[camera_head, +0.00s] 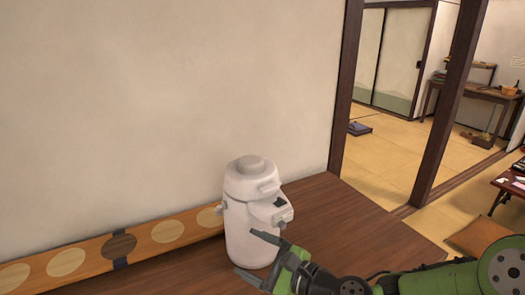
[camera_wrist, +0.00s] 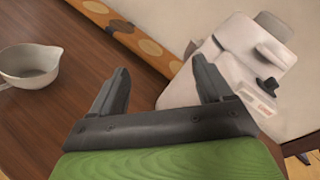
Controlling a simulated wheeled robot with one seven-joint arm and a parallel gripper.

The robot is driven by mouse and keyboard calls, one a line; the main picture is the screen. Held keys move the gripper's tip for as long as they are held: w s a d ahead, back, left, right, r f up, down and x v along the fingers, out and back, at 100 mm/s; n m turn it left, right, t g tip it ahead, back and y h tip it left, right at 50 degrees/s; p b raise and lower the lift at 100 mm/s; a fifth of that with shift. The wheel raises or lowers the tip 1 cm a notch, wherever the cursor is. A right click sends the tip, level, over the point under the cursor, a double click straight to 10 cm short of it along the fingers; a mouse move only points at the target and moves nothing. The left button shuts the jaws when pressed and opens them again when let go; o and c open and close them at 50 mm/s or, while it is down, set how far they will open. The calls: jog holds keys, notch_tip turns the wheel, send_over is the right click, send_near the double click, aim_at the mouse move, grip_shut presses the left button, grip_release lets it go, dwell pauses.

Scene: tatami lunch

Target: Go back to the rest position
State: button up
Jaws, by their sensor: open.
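My gripper (camera_head: 258,258) is at the bottom of the head view, beside the lower right of a white hot-water dispenser (camera_head: 250,215). In the wrist view my gripper (camera_wrist: 160,88) has its two dark fingers spread apart with nothing between them. The dispenser (camera_wrist: 228,65) shows there to the right, close behind the right finger; I cannot tell whether they touch. My green arm (camera_head: 440,280) reaches in from the lower right of the head view.
The dispenser stands on a dark wooden counter (camera_head: 350,215) against a plain wall. A board with round inlays (camera_head: 65,262) runs along the wall. A white pouring cup (camera_wrist: 30,65) sits on the counter in the wrist view. Beyond dark posts (camera_head: 450,95) lies a tatami room with low tables.

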jog(key=s+a+f+n+g+h, duration=0.2)
jog(key=s+f+n+g+h, duration=0.3)
jog(key=f+n, duration=0.35)
jog(key=s+d+n+g+h, duration=0.1)
jog(key=s+d+n+h, duration=0.3)
jog(key=s+d+n, duration=0.15)
jog(key=s+d+r+n+h+p, duration=0.1)
jog(key=s+d+r+n+h, duration=0.3)
jog(key=s+d+r, duration=0.6)
notch_tip(320, 180, up, 14)
jog(key=a+n+p, duration=0.1)
jog(key=p, duration=1.2)
jog(key=shift+s+t+y+p, duration=0.25)
jog(key=shift+t+y+p, duration=0.05)
jog(key=shift+y+p, duration=0.1)
jog(key=shift+a, duration=0.1)
jog(key=shift+c, duration=0.3)
